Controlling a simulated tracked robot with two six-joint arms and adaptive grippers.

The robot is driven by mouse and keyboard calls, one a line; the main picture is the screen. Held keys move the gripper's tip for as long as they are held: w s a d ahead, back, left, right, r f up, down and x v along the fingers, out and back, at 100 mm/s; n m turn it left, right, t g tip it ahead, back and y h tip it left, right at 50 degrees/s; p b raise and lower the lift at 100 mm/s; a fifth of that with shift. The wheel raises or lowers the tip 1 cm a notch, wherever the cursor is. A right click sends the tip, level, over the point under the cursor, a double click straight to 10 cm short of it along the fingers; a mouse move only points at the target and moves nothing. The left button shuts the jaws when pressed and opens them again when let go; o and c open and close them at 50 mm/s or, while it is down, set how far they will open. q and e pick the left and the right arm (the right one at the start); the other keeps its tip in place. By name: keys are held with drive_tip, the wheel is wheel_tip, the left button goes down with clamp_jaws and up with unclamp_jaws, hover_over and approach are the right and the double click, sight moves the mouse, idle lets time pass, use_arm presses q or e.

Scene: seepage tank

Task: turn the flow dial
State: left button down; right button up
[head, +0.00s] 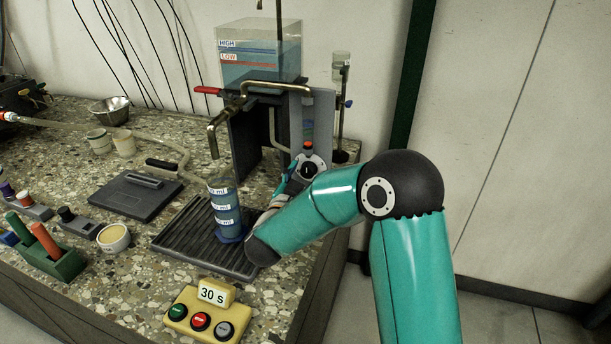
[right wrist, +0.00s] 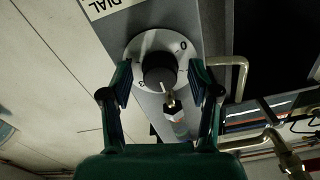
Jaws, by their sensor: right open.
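The flow dial is a black knob (right wrist: 160,72) on a round pale scale plate (right wrist: 133,50) in the right wrist view. The figures 0, 1 and 3 show around it; I cannot tell its exact setting. It sits on a grey panel (right wrist: 182,12) with a label reading DIAL; the panel also shows in the head view (head: 325,108). My right gripper (right wrist: 160,82) is open, with one finger on each side of the knob and gaps between. My left gripper is out of view.
A water tank (head: 260,60) marked HIGH and LOW stands above bent brass pipes (head: 240,100). A blue-filled cylinder (head: 225,205) stands on a ribbed tray (head: 185,240) close to my right arm. A yellow timer (head: 208,312) reading 30 s is at the front.

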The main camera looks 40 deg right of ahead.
drive_tip(key=c, duration=1.2)
drive_tip(key=shift+o, duration=0.2)
drive_tip(key=shift+f+m+b, duration=0.2)
drive_tip(key=shift+m+b, duration=0.5)
drive_tip(key=shift+b, duration=0.35)
drive_tip(key=m+b, duration=0.7)
drive_tip(key=b, duration=0.2)
drive_tip(key=shift+f, duration=0.1)
drive_tip(key=shift+m+b, duration=1.75)
drive_tip(key=shift+m, duration=0.05)
